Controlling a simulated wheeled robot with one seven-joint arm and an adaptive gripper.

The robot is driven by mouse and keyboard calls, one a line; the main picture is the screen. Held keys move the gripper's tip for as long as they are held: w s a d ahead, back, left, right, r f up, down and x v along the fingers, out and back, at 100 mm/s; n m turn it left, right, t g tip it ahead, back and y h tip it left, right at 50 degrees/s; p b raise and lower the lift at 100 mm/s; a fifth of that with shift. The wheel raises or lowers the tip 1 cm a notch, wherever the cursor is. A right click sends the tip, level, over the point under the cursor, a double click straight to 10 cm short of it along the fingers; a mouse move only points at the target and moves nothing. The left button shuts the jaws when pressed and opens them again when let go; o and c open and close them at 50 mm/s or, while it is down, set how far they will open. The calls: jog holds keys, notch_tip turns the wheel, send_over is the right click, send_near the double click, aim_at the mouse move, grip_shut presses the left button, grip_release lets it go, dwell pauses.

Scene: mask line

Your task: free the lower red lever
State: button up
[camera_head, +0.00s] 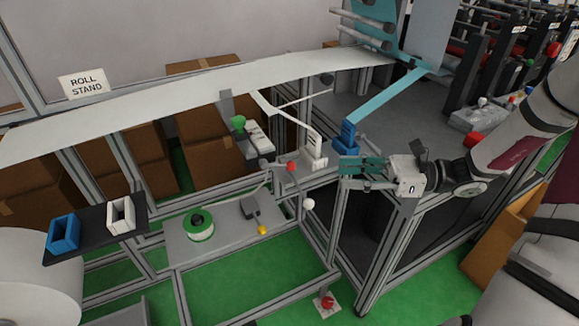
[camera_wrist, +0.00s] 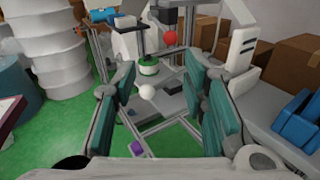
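A red knob (camera_head: 291,166) sits by a dark rod that runs down to a white ball (camera_head: 309,203), on the frame left of my gripper. In the wrist view a red ball (camera_wrist: 170,37) shows at the top, and the white ball (camera_wrist: 147,91) shows between my fingers, beyond them. Another red knob (camera_head: 327,302) sits low on a white plate at the bottom of the frame. I cannot tell which red part is the lower lever or what holds it. My gripper (camera_head: 350,172) is open and empty, its teal-padded fingers pointing left; the wrist view shows them apart (camera_wrist: 160,78).
A white web (camera_head: 200,92) crosses above. White (camera_head: 313,152) and blue (camera_head: 347,137) blocks stand close to my gripper. A green-and-white spool (camera_head: 199,225) and a yellow ball (camera_head: 263,230) are at the lower shelf (camera_head: 225,255). Metal posts surround the area.

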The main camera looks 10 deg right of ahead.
aim_at(291, 167)
jog(key=shift+m+t, duration=0.4)
jog(key=x, duration=0.8)
jog(key=w+x, duration=0.1)
jog(key=x, duration=0.4)
jog(key=shift+d+b, duration=0.1)
jog(key=shift+b, duration=0.2)
grip_shut()
